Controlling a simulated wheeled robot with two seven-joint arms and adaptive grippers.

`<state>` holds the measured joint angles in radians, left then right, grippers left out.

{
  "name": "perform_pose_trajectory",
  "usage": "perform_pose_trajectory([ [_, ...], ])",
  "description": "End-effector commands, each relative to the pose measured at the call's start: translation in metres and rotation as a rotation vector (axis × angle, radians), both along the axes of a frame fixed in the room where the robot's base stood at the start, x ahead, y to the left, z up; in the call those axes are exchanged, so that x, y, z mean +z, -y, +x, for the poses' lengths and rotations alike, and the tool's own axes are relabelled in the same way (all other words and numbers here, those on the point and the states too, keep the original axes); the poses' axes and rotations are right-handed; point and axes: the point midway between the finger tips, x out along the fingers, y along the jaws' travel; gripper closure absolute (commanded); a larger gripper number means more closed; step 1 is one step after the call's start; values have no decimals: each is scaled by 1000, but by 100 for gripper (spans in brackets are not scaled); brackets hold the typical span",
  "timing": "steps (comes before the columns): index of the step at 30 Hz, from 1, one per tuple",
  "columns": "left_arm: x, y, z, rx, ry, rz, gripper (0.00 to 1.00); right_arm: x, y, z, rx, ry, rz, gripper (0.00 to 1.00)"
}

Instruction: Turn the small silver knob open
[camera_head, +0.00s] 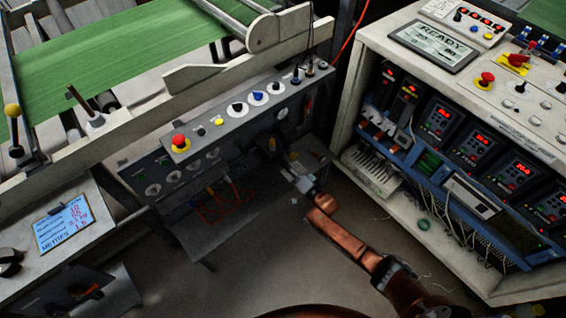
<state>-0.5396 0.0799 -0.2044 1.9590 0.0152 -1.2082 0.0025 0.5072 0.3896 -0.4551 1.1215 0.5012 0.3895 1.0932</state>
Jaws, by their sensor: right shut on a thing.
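My right gripper (286,163) shows in the head view at the lower right end of the grey control panel (228,122). Its copper arm comes in from the lower right. The gripper is shut at the panel's front face, on the small silver knob. Its fingers hide the knob, and the view is too dark and small to tell how far the knob is turned. My left gripper is not in view.
The panel's top carries a red emergency button (180,143) and several dials. A green-belted conveyor (110,55) runs behind it. An open white cabinet (372,40) with lit controllers stands at right, with loose wires below. Bare floor (270,245) lies between.

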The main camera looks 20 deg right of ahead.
Motion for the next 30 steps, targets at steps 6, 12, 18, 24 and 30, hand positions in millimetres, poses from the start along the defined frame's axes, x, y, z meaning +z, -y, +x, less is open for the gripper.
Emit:
perform_pose_trajectory([
  [6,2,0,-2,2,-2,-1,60,-1,2,0,-3,-12,25,100],
  [12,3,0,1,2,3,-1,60,-1,1,0,-3,-13,27,100],
  [18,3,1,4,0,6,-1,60,-1,1,0,-2,-13,26,84],
  [24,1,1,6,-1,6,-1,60,-1,1,0,-1,-11,27,70],
  [30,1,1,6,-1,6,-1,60,0,0,0,0,-11,27,69],
])
